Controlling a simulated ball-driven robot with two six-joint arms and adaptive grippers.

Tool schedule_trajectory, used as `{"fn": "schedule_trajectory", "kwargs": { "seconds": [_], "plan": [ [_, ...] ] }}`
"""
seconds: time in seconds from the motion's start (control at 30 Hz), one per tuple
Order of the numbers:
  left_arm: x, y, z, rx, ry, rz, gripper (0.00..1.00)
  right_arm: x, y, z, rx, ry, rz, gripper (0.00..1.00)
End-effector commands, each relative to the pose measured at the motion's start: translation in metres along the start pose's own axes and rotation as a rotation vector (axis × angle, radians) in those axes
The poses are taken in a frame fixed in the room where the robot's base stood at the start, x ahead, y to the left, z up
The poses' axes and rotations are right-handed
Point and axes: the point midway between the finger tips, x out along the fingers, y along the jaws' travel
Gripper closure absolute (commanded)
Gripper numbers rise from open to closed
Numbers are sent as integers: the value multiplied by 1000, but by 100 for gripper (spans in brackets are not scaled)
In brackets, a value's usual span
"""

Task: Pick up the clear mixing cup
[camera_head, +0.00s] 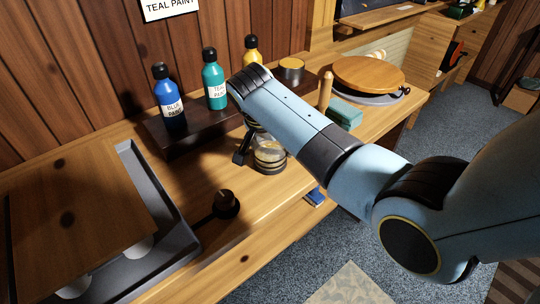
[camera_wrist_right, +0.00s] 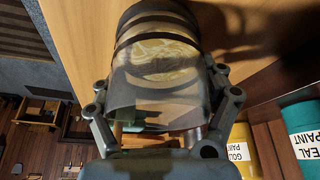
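The clear mixing cup (camera_head: 268,158) stands on the wooden workbench, partly hidden behind my right arm. It has dark bands and something yellowish shows through it. In the right wrist view the cup (camera_wrist_right: 158,75) fills the space between the fingers of my right gripper (camera_wrist_right: 162,82). One finger is on each side, close to its walls. In the head view, one dark finger of my right gripper (camera_head: 241,153) is left of the cup, with a small gap. The gripper looks open around the cup; contact on the far side is hidden. My left gripper is not in view.
Blue (camera_head: 170,100), teal (camera_head: 214,82) and yellow (camera_head: 251,50) paint bottles stand on a dark riser (camera_head: 178,138) behind. A small dark round object (camera_head: 226,204) is in front. A grey tray (camera_head: 160,195) is at left. A round wooden lid (camera_head: 368,74) is at right.

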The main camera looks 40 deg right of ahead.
Motion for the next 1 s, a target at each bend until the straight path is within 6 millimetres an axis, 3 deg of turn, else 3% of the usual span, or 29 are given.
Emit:
{"fn": "schedule_trajectory", "kwargs": {
  "seconds": [0.47,0.7,1.0],
  "plan": [
    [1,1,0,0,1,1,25,-3,0,0,0,-1,1,59],
    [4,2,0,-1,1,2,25,-36,-1,-15,2,2,-4,60],
    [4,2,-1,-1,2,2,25,-79,64,-15,0,2,-1,60]
  ]
}}
